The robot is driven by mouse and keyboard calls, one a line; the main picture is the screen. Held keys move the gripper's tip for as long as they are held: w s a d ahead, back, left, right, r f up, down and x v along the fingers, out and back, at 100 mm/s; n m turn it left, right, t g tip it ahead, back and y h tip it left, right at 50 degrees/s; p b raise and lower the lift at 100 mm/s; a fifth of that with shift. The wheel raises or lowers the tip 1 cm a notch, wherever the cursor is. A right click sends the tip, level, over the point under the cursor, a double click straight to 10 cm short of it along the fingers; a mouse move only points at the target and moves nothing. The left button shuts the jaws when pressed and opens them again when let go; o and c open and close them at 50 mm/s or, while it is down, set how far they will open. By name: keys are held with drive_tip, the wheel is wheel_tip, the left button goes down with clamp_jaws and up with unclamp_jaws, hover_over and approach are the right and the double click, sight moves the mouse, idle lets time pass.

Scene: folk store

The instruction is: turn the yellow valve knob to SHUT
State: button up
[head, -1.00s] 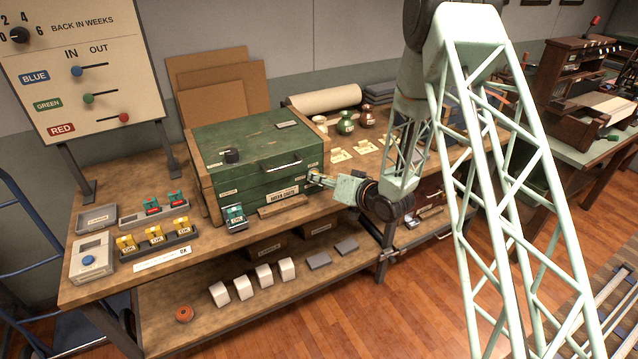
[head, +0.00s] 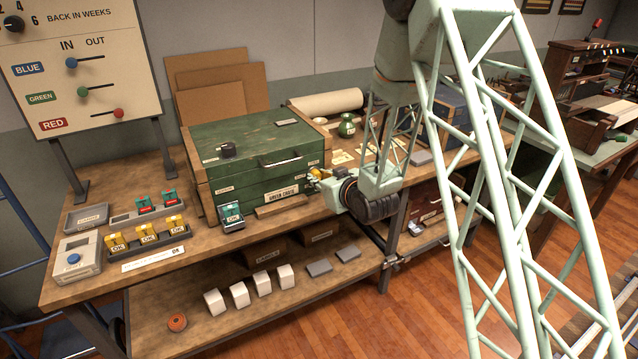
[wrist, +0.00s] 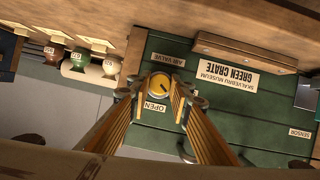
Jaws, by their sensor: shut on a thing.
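The yellow valve knob (wrist: 158,84) is on the side of the green crate (wrist: 215,98), near the AIR VALVE label (wrist: 167,60). An OPEN label (wrist: 154,106) is beside it. The dark mark on the knob points toward the lower right in the wrist view. No SHUT label is readable. My gripper (wrist: 160,86) has one finger on each side of the knob and is shut on it. In the head view my gripper (head: 317,181) is at the right end of the green crate's front (head: 240,182), and the knob is small there.
A lower shelf (head: 245,330) holds white blocks. A signboard (head: 75,65) stands at left.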

drive_tip(key=shift+a+n+t+h+b, duration=0.1)
drive_tip(key=shift+n+t+h+b, duration=0.3)
drive_tip(key=shift+n, duration=0.7)
drive_tip(key=shift+n+t+h, duration=0.8)
drive_tip(key=shift+n, duration=0.9)
drive_tip(key=o, duration=0.8)
drive_tip(key=shift+o, duration=0.2)
drive_tip(key=shift+s, duration=0.15)
drive_tip(key=v, duration=1.1)
drive_tip(key=shift+s, duration=0.35)
drive_tip(key=shift+r, duration=0.1)
